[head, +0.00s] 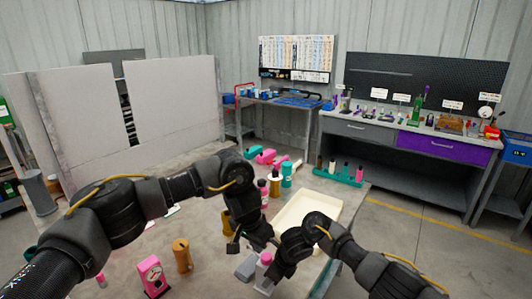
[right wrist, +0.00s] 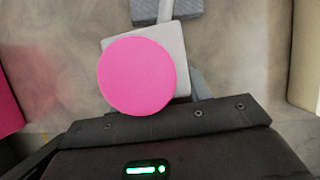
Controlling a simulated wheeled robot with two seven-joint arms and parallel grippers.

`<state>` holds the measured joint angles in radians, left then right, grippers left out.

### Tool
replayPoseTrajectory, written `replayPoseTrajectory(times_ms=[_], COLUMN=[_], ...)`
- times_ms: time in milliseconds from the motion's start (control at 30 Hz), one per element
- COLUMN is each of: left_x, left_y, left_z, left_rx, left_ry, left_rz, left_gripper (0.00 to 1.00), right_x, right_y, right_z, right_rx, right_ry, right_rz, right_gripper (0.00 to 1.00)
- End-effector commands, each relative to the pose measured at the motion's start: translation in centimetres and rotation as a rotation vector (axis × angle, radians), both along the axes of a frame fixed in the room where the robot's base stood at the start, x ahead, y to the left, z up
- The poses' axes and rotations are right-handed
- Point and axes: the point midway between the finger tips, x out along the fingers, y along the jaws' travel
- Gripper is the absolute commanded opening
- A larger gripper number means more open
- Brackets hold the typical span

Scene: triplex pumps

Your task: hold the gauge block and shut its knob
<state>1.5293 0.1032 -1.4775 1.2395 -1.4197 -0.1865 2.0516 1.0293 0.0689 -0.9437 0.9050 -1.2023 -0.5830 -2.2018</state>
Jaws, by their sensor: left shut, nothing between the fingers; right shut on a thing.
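The gauge block, a pale block (head: 263,283) with a round pink knob (head: 266,257) on top, stands near the front of the table. My right gripper (head: 273,277) is shut on the block from the right. In the right wrist view the pink knob (right wrist: 137,76) covers much of the pale block (right wrist: 172,45), and the dark gripper body fills the bottom; the grip itself is hidden. My left gripper (head: 233,252) is shut and empty, up and to the left of the knob and apart from it. I cannot tell the knob's turn position.
A grey piece (head: 246,267) lies just left of the block. A pink gauge-like part (head: 151,275) and a gold cylinder (head: 182,255) stand further left. A cream tray (head: 325,207) lies behind my right arm, with a teal rack (head: 338,177) beyond.

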Motion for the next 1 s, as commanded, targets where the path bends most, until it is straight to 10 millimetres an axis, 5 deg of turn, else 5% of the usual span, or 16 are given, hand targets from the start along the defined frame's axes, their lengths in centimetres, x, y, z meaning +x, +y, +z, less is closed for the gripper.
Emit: replayPoseTrajectory(times_ms=[267,300,467,767,1000], left_x=[0.0,0.0,0.0,0.0,0.0], left_y=[0.0,0.0,0.0,0.0,0.0], left_z=[0.0,0.0,0.0,0.0,0.0], left_rx=[0.000,0.000,0.000,0.001,0.000], left_ry=[0.000,0.000,0.000,0.001,0.000], left_rz=[-0.001,-0.001,-0.001,-0.001,-0.001], left_gripper=[0.00,0.00,0.00,0.00,0.00], right_x=[0.1,0.1,0.0,0.0,-0.5], right_y=[0.0,0.0,0.0,-0.1,-1.1], right_z=[0.0,0.0,0.0,0.1,3.0], right_rx=[0.000,0.000,0.000,0.000,0.000], right_ry=[0.000,0.000,0.000,-0.001,-0.006], right_rz=[-0.001,-0.001,-0.001,0.000,0.001], right_gripper=[0.10,0.50,0.71,0.73,0.73])
